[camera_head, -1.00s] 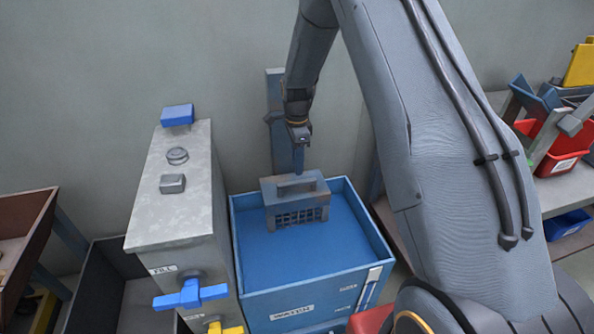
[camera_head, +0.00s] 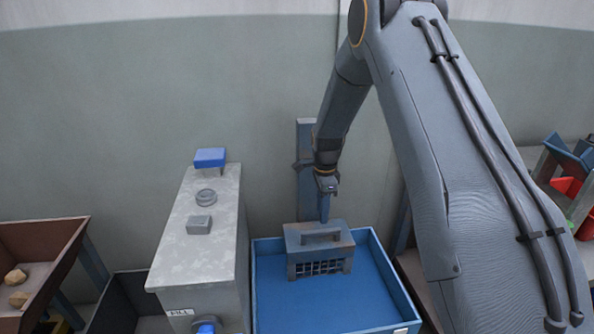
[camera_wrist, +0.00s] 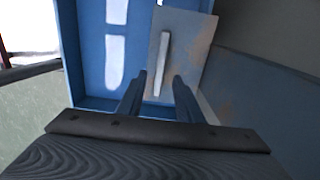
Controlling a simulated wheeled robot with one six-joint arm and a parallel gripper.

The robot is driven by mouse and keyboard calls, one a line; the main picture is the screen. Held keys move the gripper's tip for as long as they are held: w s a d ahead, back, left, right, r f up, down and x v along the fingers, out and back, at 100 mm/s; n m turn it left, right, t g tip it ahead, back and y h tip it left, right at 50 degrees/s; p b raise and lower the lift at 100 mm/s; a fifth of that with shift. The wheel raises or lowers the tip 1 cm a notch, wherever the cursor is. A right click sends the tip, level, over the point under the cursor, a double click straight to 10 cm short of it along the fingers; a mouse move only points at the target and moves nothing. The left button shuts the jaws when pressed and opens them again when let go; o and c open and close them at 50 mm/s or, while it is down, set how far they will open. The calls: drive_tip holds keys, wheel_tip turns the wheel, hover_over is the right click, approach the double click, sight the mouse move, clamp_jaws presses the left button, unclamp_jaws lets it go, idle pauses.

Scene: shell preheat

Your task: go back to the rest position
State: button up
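My gripper (camera_head: 324,212) points down above a grey metal basket (camera_head: 320,264) with a bar handle on top and a slotted side. The basket sits at the back of a blue open-topped tank (camera_head: 338,302). In the wrist view the two fingers of my gripper (camera_wrist: 158,85) are spread apart, with nothing held between them. The basket's top plate (camera_wrist: 184,44) and pale handle (camera_wrist: 162,62) show beyond the fingertips. The gap between fingertips and handle is hard to judge.
A tall grey box (camera_head: 203,255) with a blue part on its upper end stands left of the tank. A brown bin (camera_head: 45,243) holding tan lumps is far left. Red and blue bins (camera_head: 567,189) are at right. A wall (camera_head: 130,110) runs behind.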

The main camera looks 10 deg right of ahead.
drive_tip(key=s+r+n, duration=0.4)
drive_tip(key=s+n, duration=0.2)
drive_tip(key=s, duration=0.4)
drive_tip(key=s+r+n, duration=0.5)
drive_tip(key=s+n, duration=0.1)
drive_tip(key=s, duration=0.5)
drive_tip(key=s+r+n, duration=0.4)
drive_tip(key=s+n, duration=0.2)
drive_tip(key=s, duration=0.5)
drive_tip(key=shift+s+r, duration=0.25)
